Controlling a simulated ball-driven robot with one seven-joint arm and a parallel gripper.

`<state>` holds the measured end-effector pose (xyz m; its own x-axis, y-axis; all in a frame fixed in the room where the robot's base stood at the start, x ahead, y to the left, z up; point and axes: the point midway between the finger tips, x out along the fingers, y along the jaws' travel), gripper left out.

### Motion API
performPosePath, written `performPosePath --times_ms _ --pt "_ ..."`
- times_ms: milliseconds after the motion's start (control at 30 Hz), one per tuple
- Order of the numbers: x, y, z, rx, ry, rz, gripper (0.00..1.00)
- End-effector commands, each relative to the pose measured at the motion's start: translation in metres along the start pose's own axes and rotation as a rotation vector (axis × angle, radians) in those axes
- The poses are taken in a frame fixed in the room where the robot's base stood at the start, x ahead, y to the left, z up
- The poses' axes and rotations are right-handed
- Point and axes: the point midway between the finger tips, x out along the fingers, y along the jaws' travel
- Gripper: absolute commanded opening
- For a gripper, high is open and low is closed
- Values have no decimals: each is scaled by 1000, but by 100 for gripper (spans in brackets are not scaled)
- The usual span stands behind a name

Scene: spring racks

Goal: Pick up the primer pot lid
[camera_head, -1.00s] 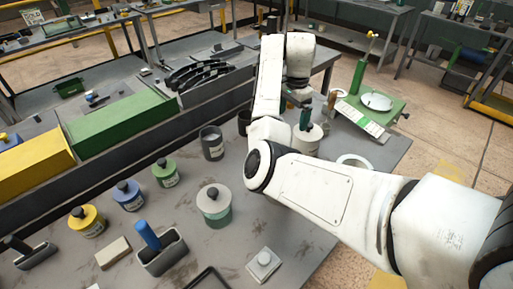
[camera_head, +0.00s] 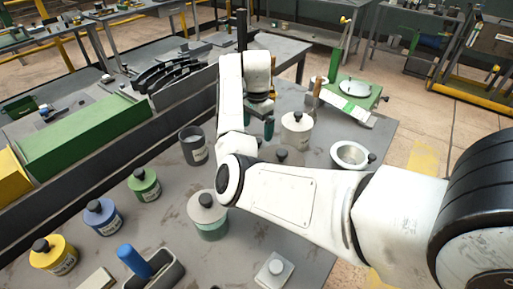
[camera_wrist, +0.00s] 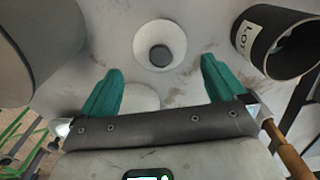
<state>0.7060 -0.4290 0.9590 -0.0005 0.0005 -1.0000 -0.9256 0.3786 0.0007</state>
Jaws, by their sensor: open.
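A pale round lid-like piece with a dark knob (camera_wrist: 160,48) lies ahead of my gripper in the wrist view, centred between the fingertips and apart from them. I take it for the primer pot lid, though no name is readable on it. In the head view a dark knob (camera_head: 282,155) shows just beyond my forearm, which hides what is under it; it may be the same piece. My gripper (camera_wrist: 161,68) is open and empty, its teal fingers spread. In the head view the gripper (camera_head: 262,128) hangs over the bench, left of a white labelled pot (camera_head: 297,134).
A dark labelled cup (camera_head: 194,147) stands left of my gripper; a dark labelled cylinder (camera_wrist: 277,42) shows close on the right in the wrist view. A white bowl (camera_head: 350,156) is at right. Green, blue and yellow pots are farther left.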

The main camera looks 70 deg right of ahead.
Motion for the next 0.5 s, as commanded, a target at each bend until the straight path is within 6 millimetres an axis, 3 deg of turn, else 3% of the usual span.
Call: performPosePath --times_ms 500 --pt "56 2 0 -1 -1 2 98"
